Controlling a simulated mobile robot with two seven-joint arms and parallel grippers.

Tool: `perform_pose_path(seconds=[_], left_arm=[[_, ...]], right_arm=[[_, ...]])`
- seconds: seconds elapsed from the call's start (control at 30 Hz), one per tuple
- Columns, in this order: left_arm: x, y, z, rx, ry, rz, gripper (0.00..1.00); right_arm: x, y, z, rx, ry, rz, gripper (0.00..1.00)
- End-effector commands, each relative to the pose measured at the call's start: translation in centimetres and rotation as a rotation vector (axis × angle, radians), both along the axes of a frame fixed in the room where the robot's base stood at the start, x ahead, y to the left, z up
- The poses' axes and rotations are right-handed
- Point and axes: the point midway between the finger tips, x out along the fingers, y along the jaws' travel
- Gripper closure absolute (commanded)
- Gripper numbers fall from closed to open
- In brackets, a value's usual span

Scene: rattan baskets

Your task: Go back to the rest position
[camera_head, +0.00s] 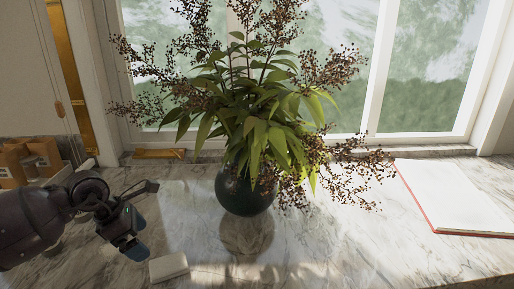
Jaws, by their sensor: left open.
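My left gripper (141,217) comes in from the left edge and hangs above the marble counter (330,245). It is open, and I see nothing between its fingers. A small whitish block (169,267) lies on the counter just below and to the right of it, apart from the fingers. My right gripper is not in view. No rattan baskets show in this view.
A dark round vase (243,193) with a wide, leafy plant (262,120) stands mid-counter, right of my left gripper. An open white book (462,195) lies at the right. A wooden object (30,160) stands at the far left. Windows are behind.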

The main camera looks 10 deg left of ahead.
Motion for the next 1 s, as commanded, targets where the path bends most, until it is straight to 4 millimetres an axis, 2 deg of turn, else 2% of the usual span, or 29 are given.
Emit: perform_pose_path(seconds=[0.13, 0.27, 0.4, 0.53, 0.63, 0.77, 0.87, 1.0], left_arm=[[-0.5, -3.1, -0.6, -0.156, -0.018, 0.008, 0.05], [-1.1, -7.9, -0.3, -0.436, -0.050, 0.057, 0.05], [-1.8, -12.1, 1.5, -0.772, -0.072, 0.163, 0.05], [-2.0, -14.2, 3.6, -1.072, -0.078, 0.307, 0.05], [-2.1, -14.7, 5.1, -1.289, -0.076, 0.445, 0.05], [-1.9, -13.9, 6.6, -1.553, -0.061, 0.661, 0.05], [-1.9, -12.5, 7.0, -1.737, -0.042, 0.852, 0.05], [-2.2, -9.8, 6.1, -1.957, -0.004, 1.157, 0.05]], right_arm=[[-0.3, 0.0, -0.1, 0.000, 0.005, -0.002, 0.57], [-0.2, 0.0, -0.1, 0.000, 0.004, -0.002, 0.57], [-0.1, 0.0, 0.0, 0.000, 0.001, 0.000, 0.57], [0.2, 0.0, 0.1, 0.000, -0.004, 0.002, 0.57], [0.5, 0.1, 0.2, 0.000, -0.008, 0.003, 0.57], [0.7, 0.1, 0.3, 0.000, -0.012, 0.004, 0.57], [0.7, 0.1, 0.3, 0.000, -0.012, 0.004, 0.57], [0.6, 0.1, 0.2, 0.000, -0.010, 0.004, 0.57]])
